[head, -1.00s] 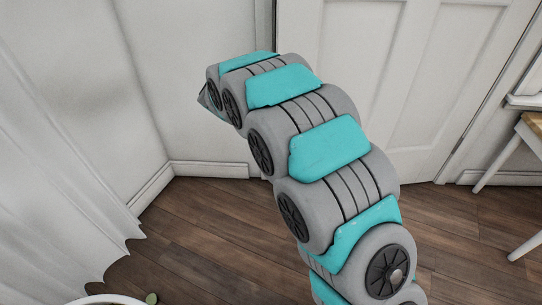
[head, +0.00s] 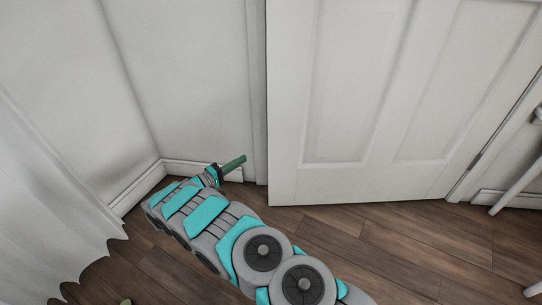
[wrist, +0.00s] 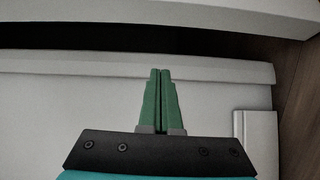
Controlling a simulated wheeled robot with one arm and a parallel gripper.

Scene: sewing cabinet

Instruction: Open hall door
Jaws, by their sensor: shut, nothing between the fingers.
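The white panelled hall door (head: 360,100) fills the right of the head view. Its left edge stands slightly off the frame (head: 256,100), so it looks ajar. In the wrist view a dark gap (wrist: 130,47) lies between a pale band at the top, likely the door (wrist: 160,14), and the frame trim (wrist: 60,66). My gripper (head: 243,158) is low, left of the door's edge, in front of the trim. Its green fingers (wrist: 160,72) are shut and empty, pointing towards the gap. Contact with the door cannot be told. No door handle is in view.
A white wall corner with a baseboard (head: 142,188) is on the left. A pale curtain (head: 45,215) hangs at the far left. White furniture legs (head: 515,187) stand at the right. The wooden floor (head: 400,250) before the door is clear.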

